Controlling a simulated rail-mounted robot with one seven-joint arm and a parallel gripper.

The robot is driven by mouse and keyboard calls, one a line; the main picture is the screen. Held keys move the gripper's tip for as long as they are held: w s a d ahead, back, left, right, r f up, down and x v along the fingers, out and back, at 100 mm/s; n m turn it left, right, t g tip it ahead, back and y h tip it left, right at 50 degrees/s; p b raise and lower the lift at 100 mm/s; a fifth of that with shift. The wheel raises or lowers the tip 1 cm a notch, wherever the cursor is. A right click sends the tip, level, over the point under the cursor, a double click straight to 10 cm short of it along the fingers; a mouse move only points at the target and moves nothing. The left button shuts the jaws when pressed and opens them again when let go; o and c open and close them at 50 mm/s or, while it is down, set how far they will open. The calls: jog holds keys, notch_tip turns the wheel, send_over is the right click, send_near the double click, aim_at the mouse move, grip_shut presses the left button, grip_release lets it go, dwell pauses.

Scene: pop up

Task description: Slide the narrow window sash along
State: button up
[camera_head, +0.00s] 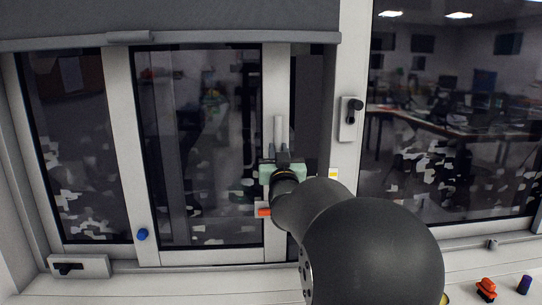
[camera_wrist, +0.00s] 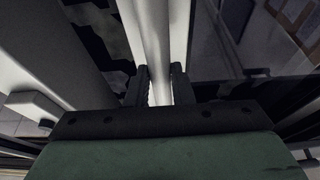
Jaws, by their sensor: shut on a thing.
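The narrow window sash (camera_head: 275,85) has a light frame around dark glass and stands upright in the left part of the window in the head view. A pale vertical bar handle (camera_head: 279,130) stands out from its right stile. My gripper (camera_head: 282,156) is shut on this handle, gripping its lower part. In the wrist view the two black fingers (camera_wrist: 160,85) lie on either side of the pale handle (camera_wrist: 157,45). A dark strip (camera_head: 307,100) shows between the sash's right stile and the frame post.
A grey blind (camera_head: 180,22) hangs over the top of the left windows. A black latch (camera_head: 351,110) is on the post to the right. A blue knob (camera_head: 142,235) sits at lower left. Small red (camera_head: 487,289) and purple (camera_head: 525,284) items stand on the sill at lower right.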

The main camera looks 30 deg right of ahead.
jog(key=shift+s+d+b, duration=0.35)
jog(key=shift+d, duration=0.5)
jog(key=shift+s+d+b, duration=0.35)
jog(key=shift+d, duration=0.55)
jog(key=shift+s+d+b, duration=0.35)
jog(key=shift+d, duration=0.5)
jog(key=o, duration=1)
jog(key=shift+a, duration=0.1)
